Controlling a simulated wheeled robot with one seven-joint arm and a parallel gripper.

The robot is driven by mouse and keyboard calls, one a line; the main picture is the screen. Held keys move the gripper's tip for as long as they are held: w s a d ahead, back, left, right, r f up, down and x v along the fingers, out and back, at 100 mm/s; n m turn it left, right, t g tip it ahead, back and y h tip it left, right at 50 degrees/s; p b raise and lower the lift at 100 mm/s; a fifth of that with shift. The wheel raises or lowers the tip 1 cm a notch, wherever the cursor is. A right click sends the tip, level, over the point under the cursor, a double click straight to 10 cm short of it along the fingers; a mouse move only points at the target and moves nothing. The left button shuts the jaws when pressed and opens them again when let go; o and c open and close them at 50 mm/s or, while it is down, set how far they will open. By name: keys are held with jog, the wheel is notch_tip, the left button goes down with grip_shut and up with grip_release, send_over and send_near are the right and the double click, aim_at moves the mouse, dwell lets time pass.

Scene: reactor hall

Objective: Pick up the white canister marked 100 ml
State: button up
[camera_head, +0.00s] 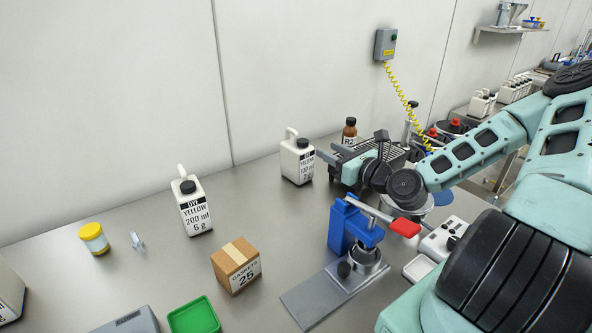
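The white canister marked 100 ml (297,159) stands upright near the back of the steel bench, with a black cap and a label reading YELLOW 100 ml 2 g. Its handle is at the back left. My arm reaches in from the right, and my gripper (342,162) is just right of the canister, seemingly apart from it. The gripper is small and partly hidden by my wrist, so its opening is unclear. A similar canister marked DYE YELLOW 200 ml 6 g (194,207) stands further left.
A brown bottle (349,131) stands behind my gripper. A blue press with a red handle (355,232) stands in front. A gaskets box (236,265), green tray (194,316) and yellow-lidded jar (94,239) are nearer left. Bench between the two canisters is clear.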

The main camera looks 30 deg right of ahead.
aim_at(298, 135)
jog(key=w, duration=0.5)
jog(key=w+a, duration=0.1)
jog(key=w, duration=0.2)
jog(key=shift+r+p, duration=0.1)
jog(key=shift+p, duration=0.3)
jog(key=shift+w+a+p, duration=0.2)
jog(key=shift+w+p, duration=0.25)
jog(key=shift+w, duration=0.95)
jog(key=shift+w+a+p, duration=0.2)
jog(key=shift+w+p, duration=0.25)
jog(key=shift+w, duration=0.95)
grip_shut()
